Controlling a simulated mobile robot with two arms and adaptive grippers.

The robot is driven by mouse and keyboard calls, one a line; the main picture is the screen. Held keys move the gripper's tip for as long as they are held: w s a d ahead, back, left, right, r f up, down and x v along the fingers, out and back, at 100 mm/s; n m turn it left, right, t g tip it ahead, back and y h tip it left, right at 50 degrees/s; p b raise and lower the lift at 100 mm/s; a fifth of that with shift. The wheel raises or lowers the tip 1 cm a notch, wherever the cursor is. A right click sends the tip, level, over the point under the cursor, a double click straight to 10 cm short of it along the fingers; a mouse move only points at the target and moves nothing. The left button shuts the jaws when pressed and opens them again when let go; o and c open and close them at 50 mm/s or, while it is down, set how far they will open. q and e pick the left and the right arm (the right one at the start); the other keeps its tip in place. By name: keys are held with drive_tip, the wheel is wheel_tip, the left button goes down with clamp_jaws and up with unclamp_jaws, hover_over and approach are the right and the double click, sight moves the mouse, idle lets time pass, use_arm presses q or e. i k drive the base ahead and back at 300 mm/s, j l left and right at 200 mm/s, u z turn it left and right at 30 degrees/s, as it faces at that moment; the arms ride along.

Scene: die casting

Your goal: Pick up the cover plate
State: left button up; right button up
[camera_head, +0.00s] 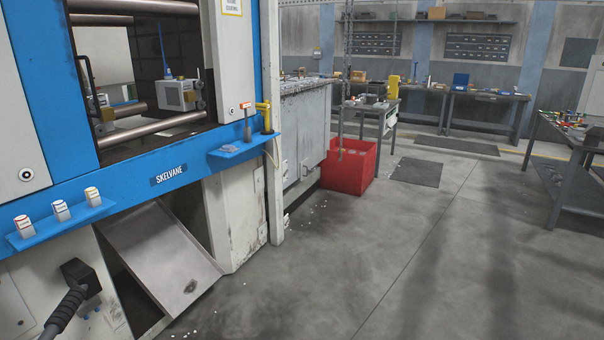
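I cannot pick out the cover plate for certain. Small parts lie on a small grey work table (372,104) beyond the machine and on the back benches, too small to tell apart. A sloping grey metal sheet (162,252) shows in the lower opening of the machine; it looks like a chute, with a dark stain near its lower end. Neither of my grippers is in view.
The white and blue die casting machine (172,179) fills the left side. Beyond it stand a grey tank (305,125) and a red bin (350,166). A long back bench (487,94) and a right-hand table (575,147) border open floor (400,260). Dark mats (416,171) lie flat.

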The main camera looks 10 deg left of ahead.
sight(226, 148)
drive_tip(key=i+u, duration=0.25)
drive_tip(key=i, duration=0.25)
drive_tip(key=i+l+u, duration=0.1)
drive_tip(key=i+u, duration=0.15)
drive_tip(key=i, duration=0.3)
drive_tip(key=i+l+u, duration=0.25)
drive_tip(key=i, duration=0.25)
drive_tip(key=i+l+u, duration=0.25)
drive_tip(key=i, duration=0.25)
